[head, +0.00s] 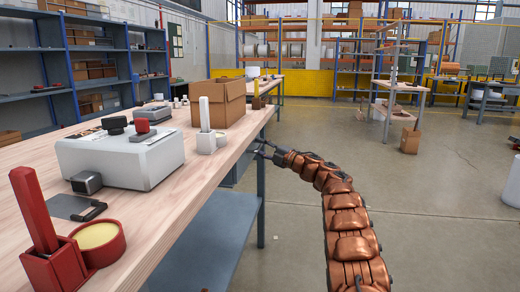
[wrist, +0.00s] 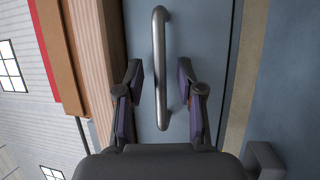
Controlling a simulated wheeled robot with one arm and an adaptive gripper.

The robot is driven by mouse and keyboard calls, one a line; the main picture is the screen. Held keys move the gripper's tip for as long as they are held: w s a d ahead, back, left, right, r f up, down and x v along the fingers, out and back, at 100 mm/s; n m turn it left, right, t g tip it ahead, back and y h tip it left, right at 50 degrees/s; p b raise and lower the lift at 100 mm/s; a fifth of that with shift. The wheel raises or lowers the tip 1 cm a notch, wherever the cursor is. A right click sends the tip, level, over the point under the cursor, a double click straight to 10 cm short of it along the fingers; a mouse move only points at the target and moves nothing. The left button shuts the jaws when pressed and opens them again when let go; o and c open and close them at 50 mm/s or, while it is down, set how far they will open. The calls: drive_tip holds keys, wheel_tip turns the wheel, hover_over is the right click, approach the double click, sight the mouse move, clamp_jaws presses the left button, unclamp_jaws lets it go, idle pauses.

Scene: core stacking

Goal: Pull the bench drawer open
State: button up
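The bench (head: 190,190) has a pale wooden top and runs away from me along the left in the head view. In the wrist view, the drawer front (wrist: 205,35) is blue-grey, with a silver bar handle (wrist: 158,28) that runs up and down the picture. My gripper (wrist: 160,75) is open, with one finger on each side of the handle and a visible gap to it on both sides. In the head view, my gripper (head: 258,150) is at the bench's right edge; the drawer and handle cannot be made out there. The drawer looks shut.
On the bench top stand a grey-white box device (head: 125,160), a cardboard box (head: 222,102), a white holder (head: 206,138) and a red holder with a yellow pad (head: 70,255). A blue lower shelf (head: 205,240) lies beneath.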

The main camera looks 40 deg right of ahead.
drive_tip(key=shift+w, duration=0.3)
clamp_jaws()
idle(0.6)
